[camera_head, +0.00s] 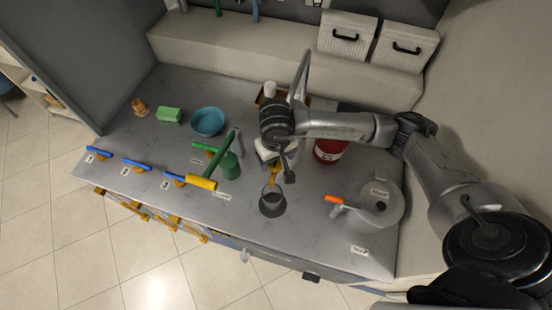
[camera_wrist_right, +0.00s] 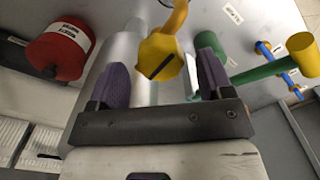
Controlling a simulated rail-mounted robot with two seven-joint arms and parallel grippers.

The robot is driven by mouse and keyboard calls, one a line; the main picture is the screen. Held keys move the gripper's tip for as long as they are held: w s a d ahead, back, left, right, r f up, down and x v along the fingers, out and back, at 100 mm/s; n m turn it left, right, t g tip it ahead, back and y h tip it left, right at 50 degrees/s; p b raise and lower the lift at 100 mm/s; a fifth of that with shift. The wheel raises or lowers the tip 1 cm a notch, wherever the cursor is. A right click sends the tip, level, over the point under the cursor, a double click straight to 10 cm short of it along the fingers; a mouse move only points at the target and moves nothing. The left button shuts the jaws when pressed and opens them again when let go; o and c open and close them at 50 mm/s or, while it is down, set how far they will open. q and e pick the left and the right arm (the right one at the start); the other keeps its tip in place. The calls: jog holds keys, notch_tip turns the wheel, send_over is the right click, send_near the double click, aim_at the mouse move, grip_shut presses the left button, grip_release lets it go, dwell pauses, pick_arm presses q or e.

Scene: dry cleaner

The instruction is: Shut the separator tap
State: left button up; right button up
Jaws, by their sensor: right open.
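A yellow tap (camera_head: 274,172) is on the front of a pale metal vessel, which I take to be the separator, mostly hidden under my right arm. In the right wrist view, the tap's rounded yellow end with a dark slot (camera_wrist_right: 160,58) shows in front of the metal cylinder (camera_wrist_right: 113,55). My right gripper (camera_wrist_right: 162,62) is open, its two purple fingers on either side of the yellow end, with visible gaps; I cannot tell the depth between them. A dark grey cup (camera_head: 272,204) stands below the tap. My left gripper is not in view.
A red canister (camera_head: 329,151) stands right of the vessel. A metal pot (camera_head: 380,207) with an orange handle is farther right. A blue bowl (camera_head: 208,121) and green sponge (camera_head: 169,115) lie beyond.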

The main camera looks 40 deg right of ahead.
jog(key=shift+f, duration=0.75)
jog(key=shift+c, duration=0.2)
